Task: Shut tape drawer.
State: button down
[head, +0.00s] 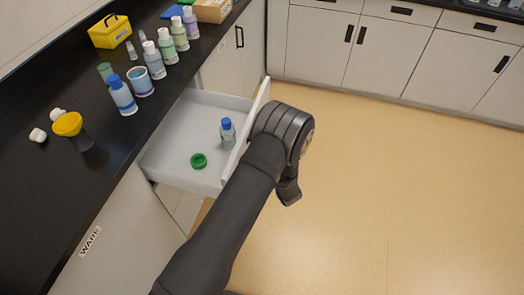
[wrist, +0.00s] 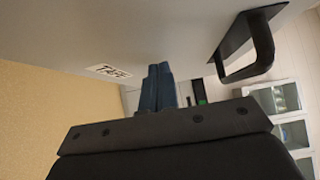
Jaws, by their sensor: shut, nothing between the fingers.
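The white drawer (head: 185,172) is pulled out from under the black counter. A blue-capped bottle (head: 228,134) stands in it and a green ring (head: 199,160) lies on its floor. In the wrist view, the grey drawer front (wrist: 150,30) carries a label reading TAPE (wrist: 108,71) and a black handle (wrist: 250,52). My gripper (wrist: 157,72) is shut and empty, its blue-grey fingertips by the front, between label and handle. I cannot tell whether they touch it. In the head view, my arm hides part of the drawer front.
Several bottles (head: 122,95), a yellow box (head: 110,31) and a yellow funnel (head: 68,124) stand on the black counter (head: 40,190). More white cabinets (head: 385,55) line the back. The tan floor (head: 400,190) to the right is clear.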

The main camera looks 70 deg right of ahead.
send_over(192, 144)
jog(key=w, duration=0.3)
jog(key=shift+w+a, duration=0.15)
jog(key=shift+w, duration=0.2)
dwell(0.7)
jog(key=shift+w+r, duration=0.2)
jog(key=shift+s, duration=0.1)
jog(key=shift+s, duration=0.3)
jog(key=s, duration=0.3)
jog(key=shift+s+f, duration=0.15)
jog(key=shift+s, duration=0.1)
jog(key=v, duration=1)
jog(key=shift+s, duration=0.3)
